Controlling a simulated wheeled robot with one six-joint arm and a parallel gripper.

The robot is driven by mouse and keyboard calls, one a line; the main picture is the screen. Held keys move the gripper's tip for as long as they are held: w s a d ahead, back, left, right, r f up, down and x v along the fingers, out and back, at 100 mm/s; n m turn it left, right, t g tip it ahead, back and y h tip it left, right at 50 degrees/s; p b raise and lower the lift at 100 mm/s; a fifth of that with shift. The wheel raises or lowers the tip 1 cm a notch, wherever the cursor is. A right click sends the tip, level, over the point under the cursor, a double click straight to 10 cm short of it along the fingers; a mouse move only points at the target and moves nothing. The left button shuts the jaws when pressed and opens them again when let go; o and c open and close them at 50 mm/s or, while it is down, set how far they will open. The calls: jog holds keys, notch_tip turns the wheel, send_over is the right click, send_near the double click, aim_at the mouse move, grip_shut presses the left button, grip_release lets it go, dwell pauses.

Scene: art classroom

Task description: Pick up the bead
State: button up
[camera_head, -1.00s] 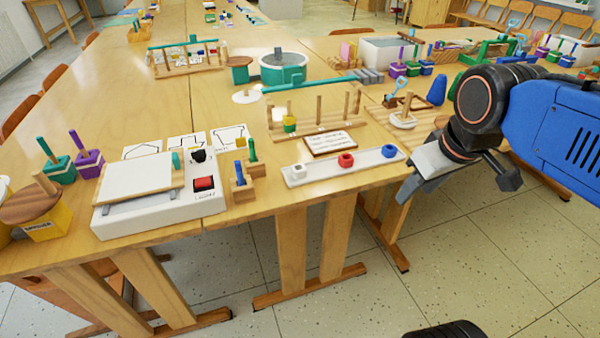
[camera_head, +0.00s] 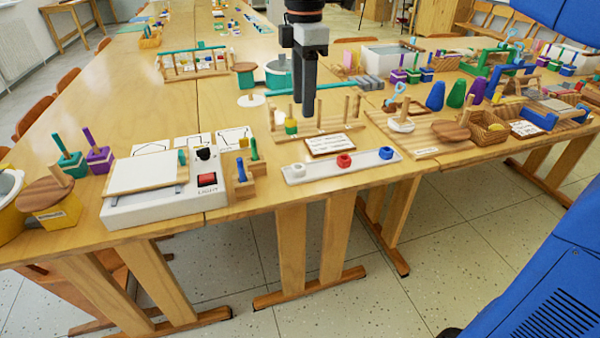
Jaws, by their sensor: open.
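A white strip tray (camera_head: 318,169) near the table's front edge holds three ring-like beads: a white bead (camera_head: 298,169), a red bead (camera_head: 344,160) and a blue bead (camera_head: 386,153). Behind it stands a wooden peg rack (camera_head: 330,132) with a green-and-yellow stack (camera_head: 291,127) on its left peg. My gripper (camera_head: 305,108) points straight down over the peg rack area, behind the beads in the picture. It is open, with nothing seen between its fingers. It hides part of the rack and the table behind; its height above them is hard to judge.
A small card (camera_head: 327,144) lies between tray and rack. A white light box (camera_head: 150,205) and small peg blocks (camera_head: 246,187) stand at left. A wooden board (camera_head: 430,134) with a basket (camera_head: 488,128) is at right. A teal-banded round pot (camera_head: 279,75) stands behind.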

jog(key=a, duration=0.1)
send_over(298, 170)
jog(key=w, duration=0.1)
jog(key=shift+n, duration=0.4)
notch_tip(298, 170, down, 12)
jog(key=shift+w+a+r, duration=0.1)
jog(key=shift+w, duration=0.05)
jog(key=shift+d+f, duration=0.2)
jog(key=shift+f, duration=2.45)
jog(key=c, duration=0.9)
